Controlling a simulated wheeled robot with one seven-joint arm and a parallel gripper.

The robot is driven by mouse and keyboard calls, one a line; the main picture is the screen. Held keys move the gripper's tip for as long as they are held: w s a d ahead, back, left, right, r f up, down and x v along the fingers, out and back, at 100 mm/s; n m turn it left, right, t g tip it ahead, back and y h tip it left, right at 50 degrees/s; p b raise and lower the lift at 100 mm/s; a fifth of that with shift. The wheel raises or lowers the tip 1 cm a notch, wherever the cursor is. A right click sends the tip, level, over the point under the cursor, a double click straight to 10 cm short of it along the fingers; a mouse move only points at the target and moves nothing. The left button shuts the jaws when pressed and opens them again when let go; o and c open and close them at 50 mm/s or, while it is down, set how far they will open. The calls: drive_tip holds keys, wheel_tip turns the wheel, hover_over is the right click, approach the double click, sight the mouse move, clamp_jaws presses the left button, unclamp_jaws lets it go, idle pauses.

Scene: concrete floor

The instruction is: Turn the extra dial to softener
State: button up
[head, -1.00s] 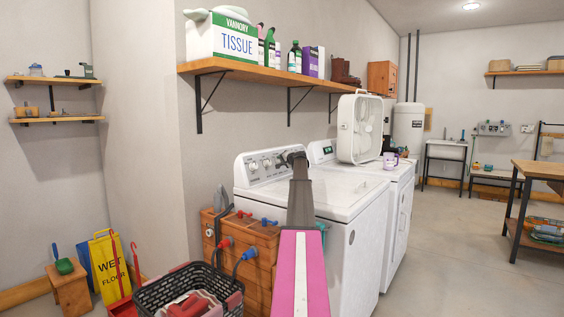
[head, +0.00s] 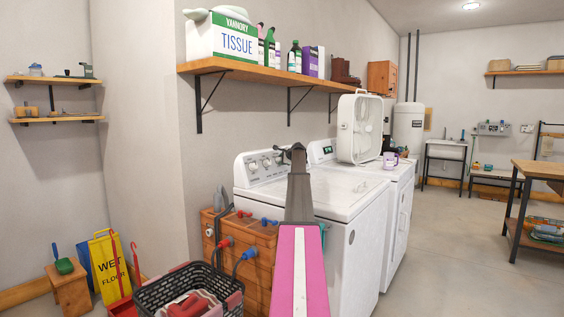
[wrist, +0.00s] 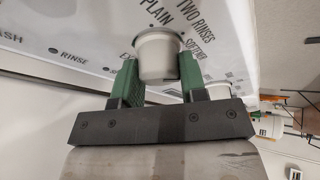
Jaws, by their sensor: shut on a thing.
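The white washer (head: 335,195) stands against the wall in the head view, with a row of dials (head: 266,163) on its raised panel. My gripper (head: 294,153) is at the right part of that panel. In the wrist view its green fingers (wrist: 157,76) are shut on a white round knob, the extra dial (wrist: 158,53), one finger on each side. Around it the panel reads "PLAIN", "TWO RINSES", "SOFTENER" (wrist: 197,48) and a partly hidden "EX" word. "SOFTENER" is right of the knob. I cannot tell which label the dial points to.
Another pale knob (wrist: 214,90) shows behind the right finger. A shelf (head: 260,72) hangs above.

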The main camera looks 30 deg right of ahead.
drive_tip(key=shift+m+g+y, duration=0.3)
drive_tip(key=shift+m+g, duration=0.1)
drive_tip(key=shift+m, duration=0.8)
drive_tip(key=o, duration=0.9)
drive_tip(key=shift+o, duration=0.2)
drive_tip(key=shift+s, duration=0.15)
drive_tip(key=v, duration=1)
drive_tip(key=shift+s+r, duration=0.25)
drive_tip(key=shift+d, duration=0.1)
